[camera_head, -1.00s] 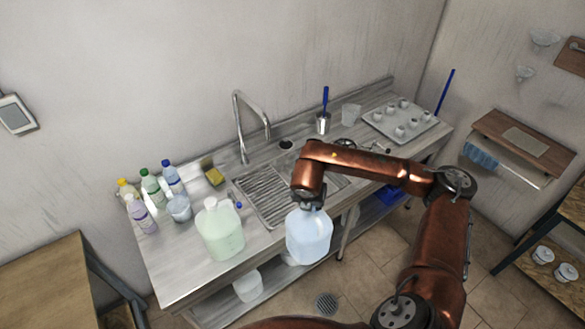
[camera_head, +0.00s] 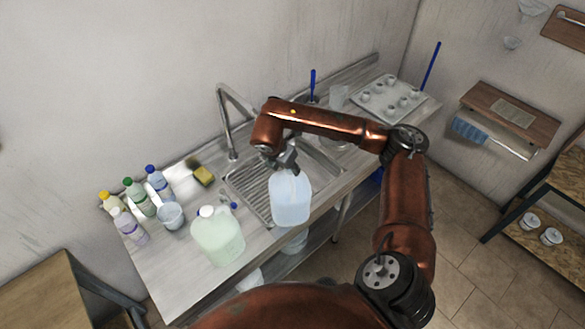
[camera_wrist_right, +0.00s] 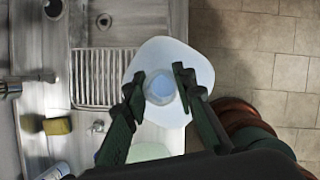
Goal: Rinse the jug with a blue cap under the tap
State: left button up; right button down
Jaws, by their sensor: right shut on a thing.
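The pale blue jug (camera_head: 291,198) hangs upright from my right gripper (camera_head: 282,160) in the head view, over the front edge of the counter. In the right wrist view my right gripper (camera_wrist_right: 159,84) is shut on the jug's neck, around its blue cap (camera_wrist_right: 161,90); the jug's shoulders (camera_wrist_right: 190,62) spread out below the fingers. The tap (camera_head: 227,120) stands behind the sink, left of my right arm. The sink (camera_head: 318,158) has a ribbed drainer (camera_head: 250,186) beside it and is partly hidden by my arm. My left gripper is out of view.
A greenish jug (camera_head: 218,236) with a white cap stands at the counter's front left. Several coloured-cap bottles (camera_head: 140,197), a cup (camera_head: 171,217) and a yellow sponge (camera_head: 203,175) are behind it. A tray of small cups (camera_head: 390,98) is at the far right.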

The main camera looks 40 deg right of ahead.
jog(key=w, duration=0.2)
jog(key=w+f, duration=0.1)
jog(key=shift+w+a, duration=0.25)
jog(key=w, duration=0.2)
jog(key=w+f, duration=0.1)
jog(key=w, duration=0.1)
jog(key=shift+w+a, duration=0.15)
jog(key=shift+w, duration=0.05)
pick_arm(q)
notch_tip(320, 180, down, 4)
jog(key=b, duration=0.3)
jog(key=shift+b, duration=0.4)
pick_arm(e)
jog(key=w+f, duration=0.1)
jog(key=w, duration=0.6)
jog(key=shift+w+a+f, duration=0.2)
jog(key=shift+a, duration=0.1)
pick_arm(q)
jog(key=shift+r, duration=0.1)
pick_arm(e)
jog(key=shift+d, duration=0.2)
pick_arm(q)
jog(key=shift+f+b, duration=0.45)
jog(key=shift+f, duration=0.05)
pick_arm(e)
jog(key=shift+f, duration=0.55)
jog(key=c, duration=1.5)
grip_release()
